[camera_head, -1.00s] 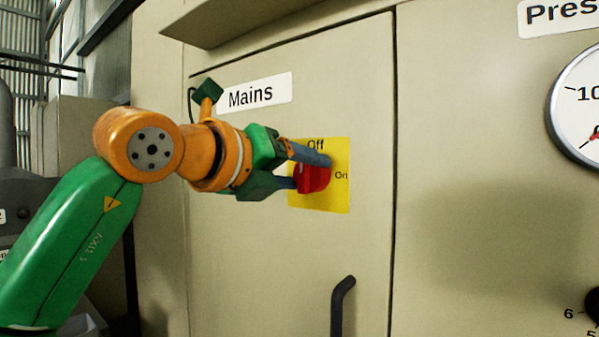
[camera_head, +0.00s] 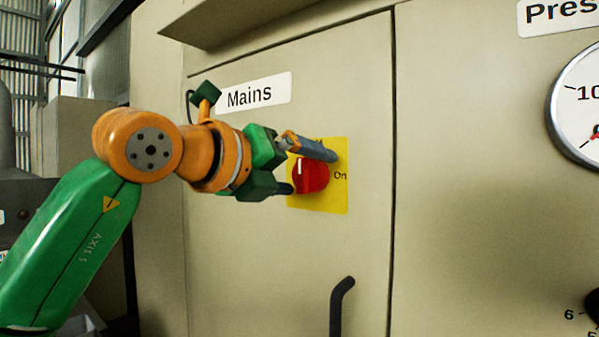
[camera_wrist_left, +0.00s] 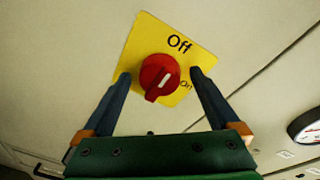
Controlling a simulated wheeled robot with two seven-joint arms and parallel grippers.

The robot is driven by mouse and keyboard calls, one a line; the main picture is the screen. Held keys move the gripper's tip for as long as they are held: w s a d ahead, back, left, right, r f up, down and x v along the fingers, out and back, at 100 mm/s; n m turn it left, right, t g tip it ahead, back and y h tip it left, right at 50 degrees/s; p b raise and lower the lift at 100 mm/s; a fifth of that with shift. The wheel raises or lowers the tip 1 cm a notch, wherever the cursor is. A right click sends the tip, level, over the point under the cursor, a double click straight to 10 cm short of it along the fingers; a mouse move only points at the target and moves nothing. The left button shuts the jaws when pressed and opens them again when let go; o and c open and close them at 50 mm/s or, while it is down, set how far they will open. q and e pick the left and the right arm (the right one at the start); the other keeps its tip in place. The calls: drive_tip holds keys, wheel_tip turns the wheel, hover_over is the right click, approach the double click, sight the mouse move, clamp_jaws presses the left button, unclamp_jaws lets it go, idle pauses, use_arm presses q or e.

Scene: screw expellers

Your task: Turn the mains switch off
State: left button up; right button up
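The mains switch is a red round knob (camera_head: 312,178) on a yellow plate (camera_head: 335,200) marked Off at the top and On at the right. It also shows in the wrist view (camera_wrist_left: 153,68). Its white mark stands about upright in the head view and lines up roughly with Off in the wrist view. My left gripper (camera_head: 307,169) is open, with its fingers on either side of the knob. The wrist view shows gaps between the knob and both fingers (camera_wrist_left: 160,78). The upper finger hides most of the word Off in the head view. My right gripper is not in view.
The plate sits on a beige cabinet door (camera_head: 250,250) below a Mains label (camera_head: 250,94). A dark door handle (camera_head: 341,300) is below right. A pressure gauge (camera_head: 580,105) and a black knob (camera_head: 593,303) are at the far right. A ledge (camera_head: 235,22) juts out above.

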use_arm(q)
drive_tip(key=b+v, duration=0.3)
drive_tip(key=v, duration=0.4)
